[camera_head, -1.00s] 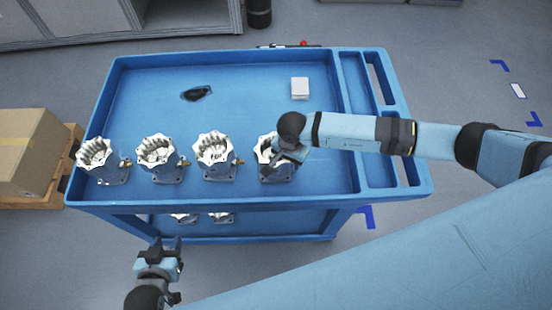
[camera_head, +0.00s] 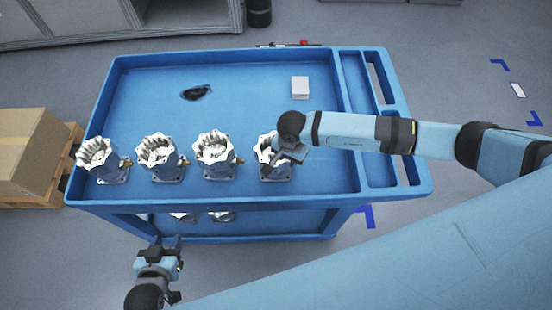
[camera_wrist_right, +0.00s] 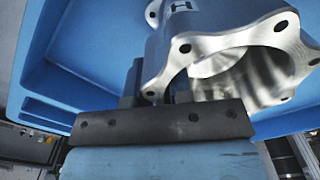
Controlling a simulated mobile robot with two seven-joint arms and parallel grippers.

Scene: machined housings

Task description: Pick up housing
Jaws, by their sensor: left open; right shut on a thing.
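Several machined housings with bright, scalloped open tops and dark grey bases stand in a row on the blue cart (camera_head: 250,90). The rightmost housing (camera_head: 272,172) is partly hidden behind my right gripper (camera_head: 281,160). In the right wrist view, this housing (camera_wrist_right: 220,50) shows its bright flange with bolt holes and its hollow bore. My right gripper is shut on this housing's wall; the fingertips are largely hidden. The other housings (camera_head: 218,155), (camera_head: 160,158) and (camera_head: 103,160) stand upright to its left. My left gripper (camera_head: 166,242) is open and empty, in front of the cart's near edge.
A white block (camera_head: 300,87) and a dark object (camera_head: 196,92) lie on the cart's top tray. More housings (camera_head: 222,217) sit on the lower shelf. A cardboard box (camera_head: 28,150) stands left of the cart. The tray's middle is clear.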

